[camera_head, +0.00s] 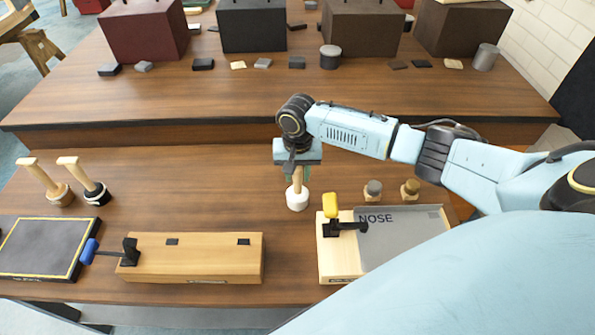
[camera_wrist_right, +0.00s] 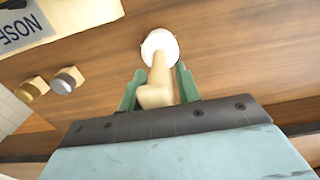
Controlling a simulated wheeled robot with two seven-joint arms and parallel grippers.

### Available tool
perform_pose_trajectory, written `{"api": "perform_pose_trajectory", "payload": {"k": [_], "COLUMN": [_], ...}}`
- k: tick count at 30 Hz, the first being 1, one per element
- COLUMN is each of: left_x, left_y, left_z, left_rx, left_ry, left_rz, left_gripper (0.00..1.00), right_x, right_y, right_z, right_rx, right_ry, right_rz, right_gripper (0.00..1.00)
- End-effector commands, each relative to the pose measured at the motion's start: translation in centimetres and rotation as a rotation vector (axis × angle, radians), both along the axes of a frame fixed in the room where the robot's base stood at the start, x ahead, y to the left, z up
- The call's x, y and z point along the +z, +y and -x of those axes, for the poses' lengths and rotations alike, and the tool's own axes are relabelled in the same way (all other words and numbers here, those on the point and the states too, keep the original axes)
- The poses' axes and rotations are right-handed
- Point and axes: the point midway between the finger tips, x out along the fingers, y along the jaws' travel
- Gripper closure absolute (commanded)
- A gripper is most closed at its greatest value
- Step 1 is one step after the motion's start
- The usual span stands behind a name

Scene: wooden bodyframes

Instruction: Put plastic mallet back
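The plastic mallet (camera_head: 298,200) has a white round head and a pale wooden handle. It is upright, head down, over the table's middle; I cannot tell whether the head touches the table. My right gripper (camera_head: 297,174) is above the head, its green fingers close on either side of the handle and apparently shut on it. In the right wrist view, the handle of the mallet (camera_wrist_right: 157,75) runs between the fingers (camera_wrist_right: 161,82), with the white head beyond them. My left gripper is not in view.
Two wooden-handled mallets (camera_head: 50,187) (camera_head: 88,187) stand at the left. In front are a dark yellow-edged board (camera_head: 38,248), a wooden block (camera_head: 200,262) with a blue-handled clamp and a yellow-handled clamp (camera_head: 331,208) beside a grey NOSE plate (camera_head: 405,240). Two small knobs (camera_head: 373,188) (camera_head: 410,188) stand behind it.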

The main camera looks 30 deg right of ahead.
Motion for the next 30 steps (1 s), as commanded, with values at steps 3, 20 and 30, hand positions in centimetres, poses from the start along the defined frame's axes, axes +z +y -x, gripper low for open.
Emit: {"api": "perform_pose_trajectory", "payload": {"k": [3,20,30], "left_x": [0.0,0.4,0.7], "left_y": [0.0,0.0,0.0], "left_z": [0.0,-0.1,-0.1], "left_rx": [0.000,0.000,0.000], "left_ry": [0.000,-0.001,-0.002], "left_rz": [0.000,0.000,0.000], "left_gripper": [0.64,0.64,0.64], "right_x": [0.0,4.4,10.9], "right_y": [0.0,0.0,0.0], "right_z": [0.0,-0.1,-0.1], "right_rx": [0.000,0.000,0.000], "right_ry": [0.000,-0.004,-0.003], "right_rz": [0.000,-0.001,-0.001], "right_gripper": [0.54,0.54,0.54]}}
